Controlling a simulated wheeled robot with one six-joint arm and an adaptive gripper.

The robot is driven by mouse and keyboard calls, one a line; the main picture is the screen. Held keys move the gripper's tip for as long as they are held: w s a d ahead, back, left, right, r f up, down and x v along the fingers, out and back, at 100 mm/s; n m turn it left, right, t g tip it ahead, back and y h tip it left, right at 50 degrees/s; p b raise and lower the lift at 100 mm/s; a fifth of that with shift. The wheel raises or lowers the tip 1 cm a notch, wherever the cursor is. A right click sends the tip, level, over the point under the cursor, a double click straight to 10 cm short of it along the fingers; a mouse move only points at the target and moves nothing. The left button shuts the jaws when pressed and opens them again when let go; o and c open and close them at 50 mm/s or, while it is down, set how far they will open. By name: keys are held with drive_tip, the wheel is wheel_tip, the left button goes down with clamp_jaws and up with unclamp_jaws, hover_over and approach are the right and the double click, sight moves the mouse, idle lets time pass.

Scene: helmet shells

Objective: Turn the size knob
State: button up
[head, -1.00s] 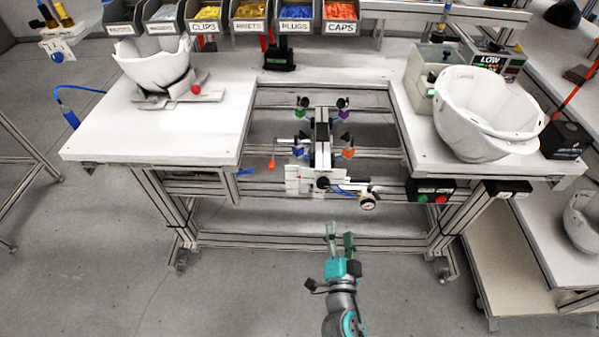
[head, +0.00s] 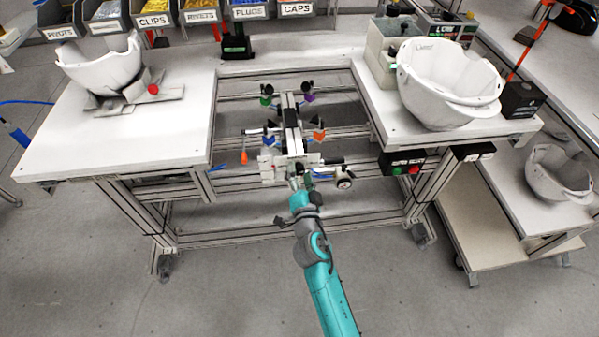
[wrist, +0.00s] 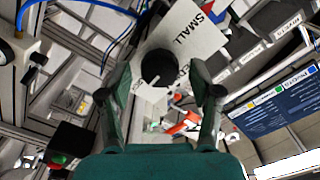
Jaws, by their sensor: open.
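The black round size knob (wrist: 160,68) shows in the wrist view, with a light pointer mark on its face. It sits by a white label plate (wrist: 197,28) that reads SMALL; other lettering is partly hidden behind the knob. My gripper (wrist: 160,84) is open, with one finger on each side of the knob and visible gaps between. I cannot tell whether the fingertips reach as deep as the knob. In the head view my gripper (head: 298,183) is at the front of the clamp fixture (head: 291,128), and the knob is hidden or too small to tell.
White helmet shells stand on the left tabletop (head: 100,62) and right tabletop (head: 448,82). A gauge (head: 344,184) is just right of my gripper. A box with green and red buttons (head: 405,164) hangs under the right tabletop. Parts bins (head: 156,20) line the back.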

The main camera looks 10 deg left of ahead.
drive_tip(key=shift+w, duration=0.25)
drive_tip(key=c, duration=1.1)
drive_tip(key=shift+c, duration=0.2)
